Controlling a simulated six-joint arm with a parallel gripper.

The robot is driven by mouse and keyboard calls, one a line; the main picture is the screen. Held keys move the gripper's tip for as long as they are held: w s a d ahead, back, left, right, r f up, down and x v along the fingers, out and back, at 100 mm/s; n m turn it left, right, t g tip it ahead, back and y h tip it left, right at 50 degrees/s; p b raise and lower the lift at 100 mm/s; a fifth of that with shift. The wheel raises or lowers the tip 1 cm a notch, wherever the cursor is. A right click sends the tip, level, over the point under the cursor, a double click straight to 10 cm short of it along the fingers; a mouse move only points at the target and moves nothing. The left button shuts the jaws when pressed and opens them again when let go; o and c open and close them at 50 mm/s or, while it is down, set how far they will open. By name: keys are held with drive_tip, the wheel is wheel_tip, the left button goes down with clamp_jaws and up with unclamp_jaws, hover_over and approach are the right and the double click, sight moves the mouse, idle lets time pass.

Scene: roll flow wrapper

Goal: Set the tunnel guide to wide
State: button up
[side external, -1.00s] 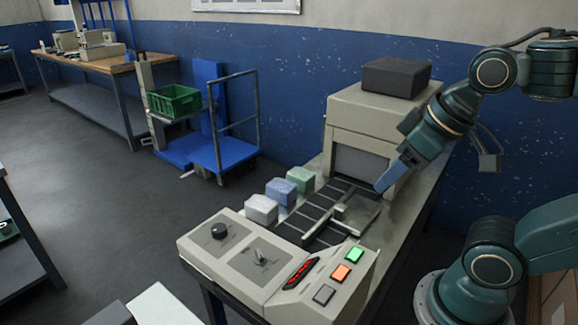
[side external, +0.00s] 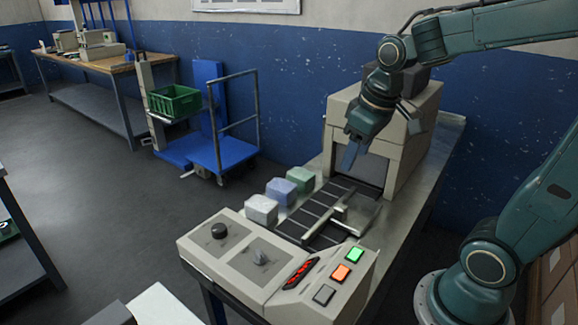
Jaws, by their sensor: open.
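A pale metal guide frame (side external: 340,213) with bars and a small upright post lies at the right side of the belt. I cannot read a wide or narrow mark on it. The control panel (side external: 240,245) in front carries a round black knob (side external: 219,230) and a small lever switch (side external: 260,258); their labels are too small to read.
White (side external: 261,209), blue (side external: 282,191) and green (side external: 301,179) blocks stand left of the belt. Green (side external: 355,255), orange (side external: 341,272) and grey (side external: 324,295) buttons sit on the panel's right. A blue cart (side external: 215,150) stands on the floor behind left.

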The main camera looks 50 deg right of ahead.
drive_tip(key=w+d+f+g, duration=0.2)
drive_tip(key=w+d+f, duration=0.3)
drive_tip(key=d+f, duration=0.1)
drive_tip(key=g, duration=0.1)
hover_over(341, 206)
wheel_tip(341, 206, down, 6)
drive_tip(key=shift+y, duration=0.3)
drive_tip(key=shift+f, duration=0.1)
drive_tip(key=shift+f, duration=6.8)
drive_tip(key=shift+s, duration=0.1)
clamp_jaws()
